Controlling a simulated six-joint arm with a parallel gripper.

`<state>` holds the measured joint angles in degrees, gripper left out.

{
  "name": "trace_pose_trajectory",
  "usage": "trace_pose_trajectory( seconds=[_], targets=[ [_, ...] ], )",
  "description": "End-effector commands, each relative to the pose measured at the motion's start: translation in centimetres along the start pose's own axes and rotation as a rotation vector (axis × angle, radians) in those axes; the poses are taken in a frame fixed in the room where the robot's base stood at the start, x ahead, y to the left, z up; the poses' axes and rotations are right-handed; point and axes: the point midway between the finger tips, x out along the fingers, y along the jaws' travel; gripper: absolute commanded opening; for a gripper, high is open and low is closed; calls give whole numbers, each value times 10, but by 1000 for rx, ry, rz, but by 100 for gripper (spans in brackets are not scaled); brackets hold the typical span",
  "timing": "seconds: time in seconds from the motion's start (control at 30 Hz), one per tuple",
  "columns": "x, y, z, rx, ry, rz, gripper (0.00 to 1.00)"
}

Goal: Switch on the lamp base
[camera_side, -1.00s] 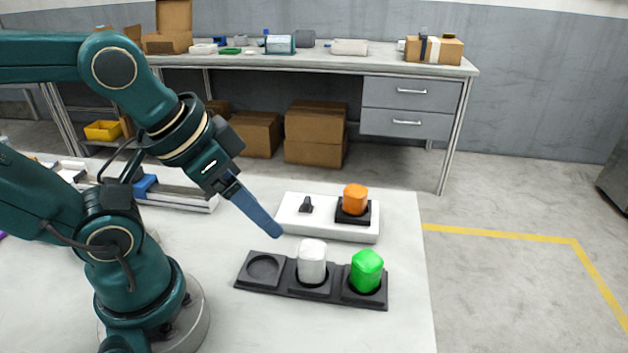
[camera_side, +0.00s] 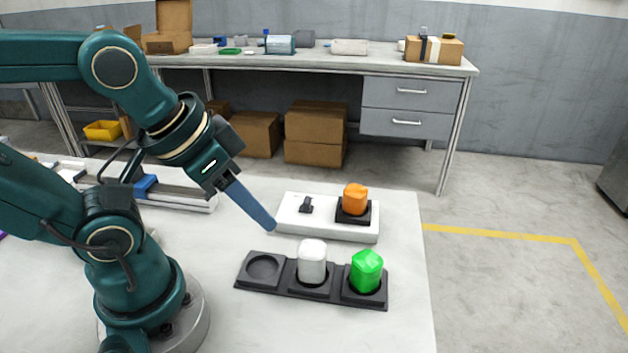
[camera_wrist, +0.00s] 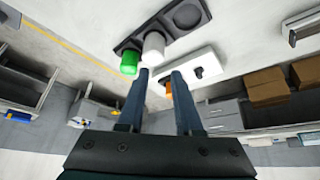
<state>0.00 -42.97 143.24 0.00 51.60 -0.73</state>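The white lamp base (camera_side: 330,232) lies on the table, with a small black switch (camera_side: 306,205) at its left and an orange lamp (camera_side: 355,199) seated in a black square socket at its right. In the wrist view the white base (camera_wrist: 200,62) and its black switch (camera_wrist: 198,72) show beyond the fingers, with the orange lamp (camera_wrist: 168,88) partly hidden behind them. My gripper (camera_side: 271,226) is above the table, just left of the base, apart from the switch. In the wrist view my gripper (camera_wrist: 160,74) has its two fingers apart with nothing between them.
A black three-slot tray (camera_side: 243,279) lies in front of the base. Its left slot is empty, its middle holds a white lamp (camera_side: 312,262), and its right holds a green lamp (camera_side: 367,271). A grey rail fixture (camera_side: 185,197) lies behind my arm.

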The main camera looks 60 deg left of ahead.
Motion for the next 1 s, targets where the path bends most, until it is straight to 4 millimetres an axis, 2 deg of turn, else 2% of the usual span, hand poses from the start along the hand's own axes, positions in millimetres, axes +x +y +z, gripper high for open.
trace_pose_trajectory(
  seconds=[0.03,0.07,0.17,0.33,0.53,0.77,1.0],
  targets=[
    [0,0,2,-20,-7,-1,11],
    [0,-1,4,-39,-17,-3,0],
    [-9,-7,-1,-132,-19,-32,0],
    [-26,-22,-26,-298,-53,-120,0],
    [-33,-38,-60,-459,-104,-243,0],
    [-26,-49,-98,-603,-136,-387,0],
    [-3,-53,-129,-718,-146,-535,0]
  ],
)
